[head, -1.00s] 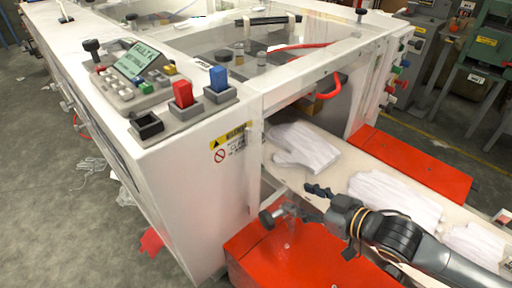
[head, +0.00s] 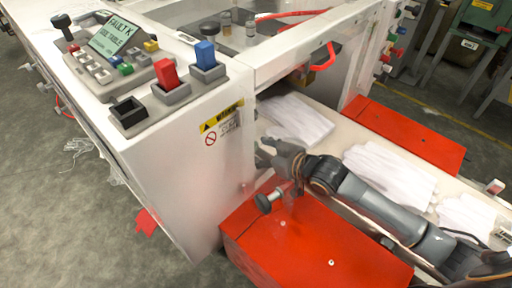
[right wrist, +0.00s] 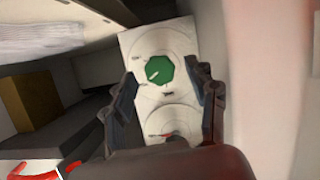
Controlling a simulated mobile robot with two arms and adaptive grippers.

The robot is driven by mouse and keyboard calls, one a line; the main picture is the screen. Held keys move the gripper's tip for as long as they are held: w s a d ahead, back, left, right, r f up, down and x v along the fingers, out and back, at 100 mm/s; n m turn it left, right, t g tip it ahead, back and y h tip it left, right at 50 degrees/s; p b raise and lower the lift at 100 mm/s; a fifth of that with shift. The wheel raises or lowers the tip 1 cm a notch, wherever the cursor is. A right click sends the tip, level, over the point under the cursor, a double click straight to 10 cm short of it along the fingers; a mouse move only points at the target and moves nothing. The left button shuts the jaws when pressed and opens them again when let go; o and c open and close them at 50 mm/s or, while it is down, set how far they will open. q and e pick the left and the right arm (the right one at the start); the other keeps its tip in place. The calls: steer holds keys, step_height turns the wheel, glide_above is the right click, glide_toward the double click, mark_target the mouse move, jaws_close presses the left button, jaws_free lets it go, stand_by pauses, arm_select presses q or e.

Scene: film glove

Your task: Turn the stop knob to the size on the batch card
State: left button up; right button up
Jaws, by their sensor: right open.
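In the right wrist view, a green many-sided knob (right wrist: 160,70) with a pale pointer mark sits on a white plate (right wrist: 135,42) with printed dials. The pointer slants toward the lower left; the dial print is too small to read. My right gripper (right wrist: 166,76) is open, with one finger on each side of the green knob; I cannot tell whether they touch it. A second dial (right wrist: 172,118) with a red part lies below, partly hidden by my gripper. In the head view my right gripper (head: 266,154) is by the machine opening, and the knob is hidden. No readable batch card shows.
The white machine (head: 190,190) carries a fault display (head: 115,35), a red switch (head: 166,74) and a blue switch (head: 205,55). White gloves (head: 390,172) lie on the belt under my right arm. A red box (head: 310,245) and a black-headed handle (head: 264,203) are in front.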

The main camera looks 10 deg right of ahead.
steer(key=shift+x, duration=0.8)
steer(key=shift+c, duration=0.7)
steer(key=c, duration=1)
arm_select(q)
steer(key=shift+s+a, duration=0.1)
steer(key=shift+s, duration=0.45)
